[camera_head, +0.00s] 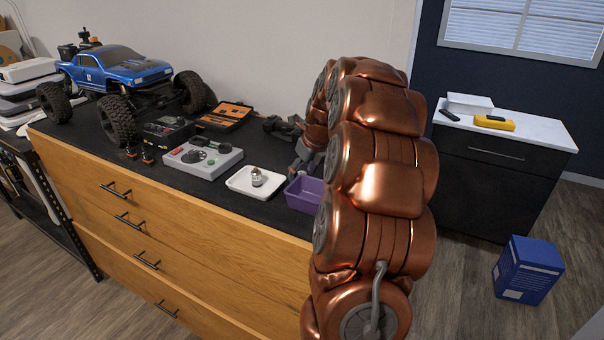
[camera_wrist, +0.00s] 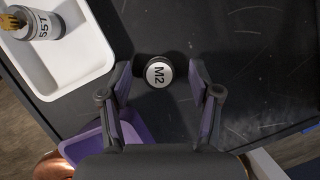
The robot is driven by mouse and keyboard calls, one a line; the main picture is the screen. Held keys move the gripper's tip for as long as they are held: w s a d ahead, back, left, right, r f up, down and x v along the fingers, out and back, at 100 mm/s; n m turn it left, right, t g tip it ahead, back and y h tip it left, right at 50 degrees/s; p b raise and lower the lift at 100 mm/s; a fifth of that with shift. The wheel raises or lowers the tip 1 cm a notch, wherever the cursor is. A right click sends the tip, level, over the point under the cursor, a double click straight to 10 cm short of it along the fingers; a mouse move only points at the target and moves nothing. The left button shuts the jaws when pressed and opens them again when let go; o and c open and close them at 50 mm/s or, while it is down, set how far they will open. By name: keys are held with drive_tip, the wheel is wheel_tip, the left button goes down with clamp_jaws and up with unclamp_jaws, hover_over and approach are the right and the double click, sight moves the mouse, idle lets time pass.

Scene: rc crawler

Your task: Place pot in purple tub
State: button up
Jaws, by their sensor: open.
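A small dark round pot with a white lid marked M2 (camera_wrist: 158,73) stands on the black top in the wrist view. The pot is not discernible in the head view. The purple tub (camera_head: 303,194) stands partly behind my arm in the head view. In the wrist view the tub (camera_wrist: 84,148) shows at the lower left, partly covered by my gripper, left of the pot and nearer the bottom.
A white tray (camera_head: 237,183) holding a small can marked 55T (camera_wrist: 38,24) is beside the tub. A grey control box (camera_head: 203,157), a black box, an orange tool case (camera_head: 225,115) and a blue crawler (camera_head: 115,68) stand farther left. Bare top lies right of the pot in the wrist view.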

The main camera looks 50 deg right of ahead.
clamp_jaws()
idle(0.5)
